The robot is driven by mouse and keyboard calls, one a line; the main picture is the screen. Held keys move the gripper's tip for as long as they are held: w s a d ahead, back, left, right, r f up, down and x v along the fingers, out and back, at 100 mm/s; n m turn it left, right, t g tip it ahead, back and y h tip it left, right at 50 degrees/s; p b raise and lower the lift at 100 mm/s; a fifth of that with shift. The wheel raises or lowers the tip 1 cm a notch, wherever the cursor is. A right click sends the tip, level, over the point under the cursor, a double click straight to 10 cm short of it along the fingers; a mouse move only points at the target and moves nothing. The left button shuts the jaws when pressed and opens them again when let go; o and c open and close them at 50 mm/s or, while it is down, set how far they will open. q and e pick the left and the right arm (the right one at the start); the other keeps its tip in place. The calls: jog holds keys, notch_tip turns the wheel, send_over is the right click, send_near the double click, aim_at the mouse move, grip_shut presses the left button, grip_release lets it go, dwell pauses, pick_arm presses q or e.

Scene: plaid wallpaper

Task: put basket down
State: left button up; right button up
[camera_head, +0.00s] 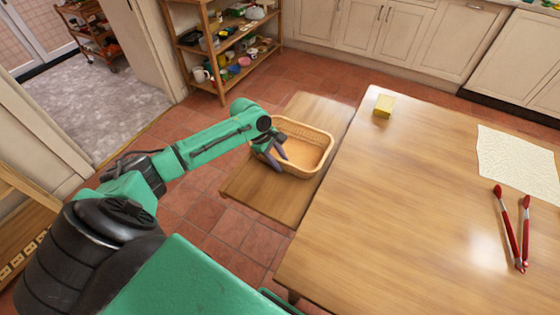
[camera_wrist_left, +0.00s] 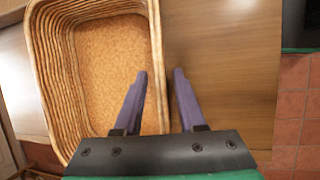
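The tan wicker basket (camera_head: 312,134) appears to rest upright and empty on the low wooden bench (camera_head: 262,192) beside the table. My left gripper (camera_head: 275,156) is at the basket's near-left side. In the left wrist view the basket (camera_wrist_left: 112,65) fills the left half. There my left gripper (camera_wrist_left: 161,75) has one purple finger inside the basket and the other outside, with the wall between them. The fingers stand apart, with small gaps showing beside the rim. My right gripper is in neither view.
A large wooden table (camera_head: 400,210) stands right of the bench. It holds a yellow block (camera_head: 384,106), a pale cloth (camera_head: 520,160) and red-handled tongs (camera_head: 512,230). A shelf (camera_head: 225,45) with dishes stands behind. Bare bench shows in front of the basket.

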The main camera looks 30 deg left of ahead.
pick_arm(q)
jog(key=v, duration=1.2)
jog(key=shift+p, duration=0.3)
